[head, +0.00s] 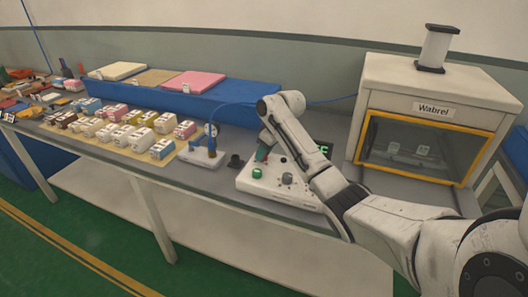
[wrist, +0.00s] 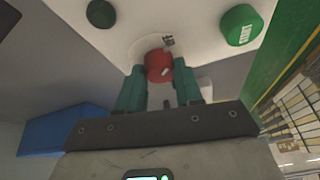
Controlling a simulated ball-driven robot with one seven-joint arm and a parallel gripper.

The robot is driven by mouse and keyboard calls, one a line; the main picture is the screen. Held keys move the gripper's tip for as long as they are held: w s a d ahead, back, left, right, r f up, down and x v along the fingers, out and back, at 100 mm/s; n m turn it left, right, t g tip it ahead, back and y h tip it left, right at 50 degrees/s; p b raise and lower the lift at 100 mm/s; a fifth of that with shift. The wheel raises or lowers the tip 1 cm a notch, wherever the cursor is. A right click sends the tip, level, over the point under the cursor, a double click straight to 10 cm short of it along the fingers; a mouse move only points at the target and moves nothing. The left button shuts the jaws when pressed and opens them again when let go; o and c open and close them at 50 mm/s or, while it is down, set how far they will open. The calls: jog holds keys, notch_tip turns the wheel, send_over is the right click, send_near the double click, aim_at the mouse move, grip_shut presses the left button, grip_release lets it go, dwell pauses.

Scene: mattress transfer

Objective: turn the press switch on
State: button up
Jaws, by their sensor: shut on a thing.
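The press's white control box (head: 250,186) stands on the bench, below my arm. In the wrist view its pale face (wrist: 195,15) carries a red knob (wrist: 158,64) on a round plate with a small dark label; this looks like the switch. My gripper (wrist: 160,78) has its teal fingers on both sides of the red knob and is shut on it. In the head view my gripper (head: 262,152) points down at the back left of the box, and its fingers mostly hide the knob.
A green START button (head: 256,173) and a grey knob (head: 287,178) sit near my gripper on the box. A dial gauge stand (head: 206,150) is to the left. The Wabrel machine (head: 430,110) stands to the right. Several small sample blocks (head: 130,130) fill the bench further left.

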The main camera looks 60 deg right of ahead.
jog(key=shift+a+m+p, duration=0.1)
jog(key=shift+m+p, duration=0.2)
jog(key=shift+p, duration=0.15)
jog(key=m+p, duration=0.1)
jog(key=m+h+p, duration=0.1)
jog(key=p, duration=0.1)
jog(key=shift+w+a+r+m, duration=0.1)
jog(key=shift+r+m, duration=0.1)
jog(key=shift+m, duration=0.1)
jog(key=m+h+p, duration=0.1)
jog(key=m, duration=0.1)
jog(key=m+g+h+p, duration=0.1)
jog(key=m+p, duration=0.1)
jog(key=m, duration=0.1)
jog(key=shift+w+a+f, duration=0.1)
jog(key=m+g, duration=0.1)
jog(key=m, duration=0.2)
jog(key=m+g+h, duration=0.1)
jog(key=m, duration=0.1)
jog(key=shift+w+f+m, duration=0.1)
jog(key=shift+f+m, duration=0.05)
jog(key=shift+m, duration=0.25)
jog(key=shift+m+g+h+b, duration=0.3)
jog(key=shift+m+g+b, duration=0.6)
jog(key=shift+m, duration=1)
jog(key=o, duration=1)
